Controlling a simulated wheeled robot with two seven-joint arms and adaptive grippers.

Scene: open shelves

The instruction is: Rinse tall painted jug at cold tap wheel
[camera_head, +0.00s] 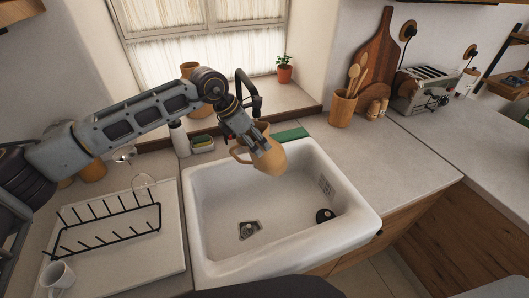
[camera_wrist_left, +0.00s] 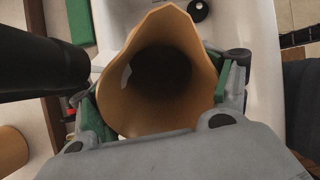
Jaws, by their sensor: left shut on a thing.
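The tall jug (camera_head: 270,159), plain yellow-brown from here, is in my left gripper (camera_head: 257,143) above the back of the white sink (camera_head: 213,255). It is tilted, with its handle on the left in the head view. In the left wrist view the jug (camera_wrist_left: 150,95) shows its open mouth and dark inside, between the green finger pads. The black tap (camera_head: 251,90) rises behind the gripper, and its dark spout (camera_wrist_left: 40,60) shows beside the jug's mouth. A small red part (camera_head: 228,137) shows by the tap's base. No cold wheel can be made out. No water is visible. My right gripper is out of view.
A utensil pot (camera_head: 342,107) and toaster (camera_head: 425,90) are at right. The right counter's front is clear.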

